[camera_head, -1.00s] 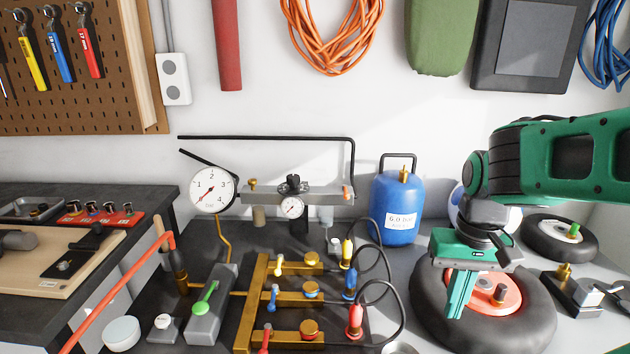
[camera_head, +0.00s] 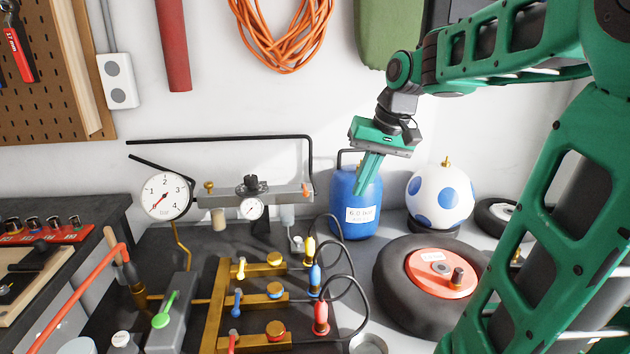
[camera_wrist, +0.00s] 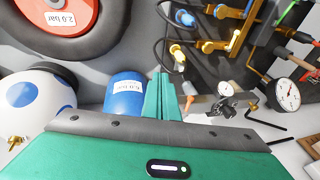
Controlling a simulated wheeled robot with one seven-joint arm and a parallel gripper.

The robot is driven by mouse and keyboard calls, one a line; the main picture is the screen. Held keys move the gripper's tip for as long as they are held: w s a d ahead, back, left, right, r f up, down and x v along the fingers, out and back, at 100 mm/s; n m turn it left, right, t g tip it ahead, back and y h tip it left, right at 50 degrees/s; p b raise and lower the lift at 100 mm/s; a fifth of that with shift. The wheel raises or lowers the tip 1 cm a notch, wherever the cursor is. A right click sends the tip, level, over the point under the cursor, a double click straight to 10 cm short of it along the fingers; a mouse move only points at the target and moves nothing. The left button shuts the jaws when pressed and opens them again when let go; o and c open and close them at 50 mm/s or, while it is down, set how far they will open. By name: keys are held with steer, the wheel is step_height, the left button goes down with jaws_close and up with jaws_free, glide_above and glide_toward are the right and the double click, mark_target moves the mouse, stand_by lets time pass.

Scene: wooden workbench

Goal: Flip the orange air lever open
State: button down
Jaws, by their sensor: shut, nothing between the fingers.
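A small orange lever (camera_head: 306,189) sits at the right end of the grey metal bar (camera_head: 280,194) on the pipework along the back wall. It looks small, and I cannot tell its exact angle. My gripper (camera_head: 361,190) is shut and empty, pointing down in front of the blue air tank (camera_head: 354,222), to the right of the lever and apart from it.
A brass manifold (camera_head: 215,310) with coloured valves and looping black hoses stands in front. A large round gauge (camera_head: 166,196) is at left. A white ball with blue spots (camera_head: 440,198) and a tyre (camera_head: 400,285) stand at right. Black pipe (camera_head: 220,139) runs above the bar.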

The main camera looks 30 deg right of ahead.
steer(key=w+d+r+n+t+y, duration=0.1)
steer(key=w+r, duration=0.5)
steer(key=w, duration=0.3)
steer(key=shift+w+d+r+t, duration=0.2)
steer(key=shift+w+r+t, duration=0.1)
steer(key=shift+r, duration=0.1)
glide_toward(305, 189)
step_height(305, 189, down, 4)
steer(key=w+d, duration=0.1)
steer(key=d, duration=0.2)
steer(key=shift+w+a+f, duration=0.25)
steer(key=shift+a, duration=0.25)
steer(key=shift+w+a+f, duration=0.25)
steer(key=shift+a+f, duration=0.05)
steer(key=shift+a, duration=0.2)
steer(key=shift+w+a+f, duration=0.25)
steer(key=shift+a, duration=0.2)
